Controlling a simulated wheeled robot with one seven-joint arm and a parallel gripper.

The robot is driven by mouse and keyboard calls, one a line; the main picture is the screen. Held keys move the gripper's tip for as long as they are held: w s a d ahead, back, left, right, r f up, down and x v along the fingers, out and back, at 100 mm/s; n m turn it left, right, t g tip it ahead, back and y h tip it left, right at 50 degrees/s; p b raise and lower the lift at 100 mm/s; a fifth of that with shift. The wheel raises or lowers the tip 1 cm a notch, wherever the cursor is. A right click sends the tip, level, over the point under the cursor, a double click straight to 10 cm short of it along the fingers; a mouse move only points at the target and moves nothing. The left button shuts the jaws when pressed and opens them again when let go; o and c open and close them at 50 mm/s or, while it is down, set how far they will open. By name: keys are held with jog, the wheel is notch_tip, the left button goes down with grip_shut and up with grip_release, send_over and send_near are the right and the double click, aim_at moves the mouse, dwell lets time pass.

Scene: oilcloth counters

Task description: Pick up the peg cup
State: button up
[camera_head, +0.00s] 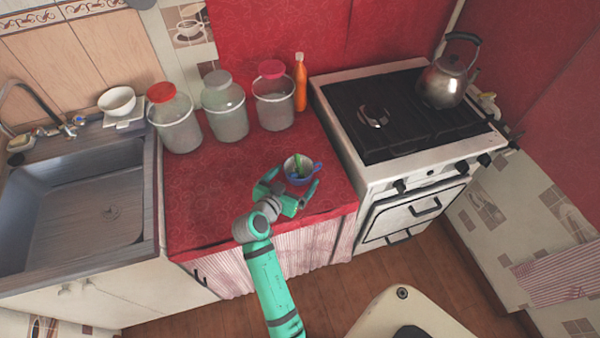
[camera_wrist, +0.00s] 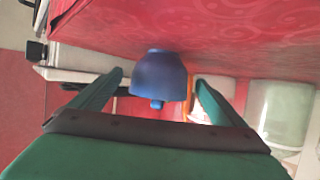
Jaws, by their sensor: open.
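The peg cup (camera_head: 300,172) is a small blue cup with several pegs inside, standing on the red oilcloth counter (camera_head: 215,200) near its front right part. In the wrist view the blue cup (camera_wrist: 158,76) appears upside down between the two green fingertips of my gripper (camera_wrist: 158,82). I cannot tell whether either finger touches it.
Three glass jars (camera_head: 224,106) and an orange bottle (camera_head: 300,82) stand at the back of the counter. A stove (camera_head: 385,165) with a metal kettle (camera_head: 446,80) is on the right. A sink (camera_head: 80,210) is on the left. The counter left of the cup is clear.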

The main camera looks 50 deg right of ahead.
jog(key=x, duration=0.4)
jog(key=shift+d+r, duration=0.15)
jog(key=shift+r, duration=0.05)
jog(key=shift+c, duration=0.4)
jog(key=shift+w, duration=0.1)
jog(key=c, duration=1.2)
jog(key=shift+o, duration=0.2)
jog(key=shift+r, duration=0.2)
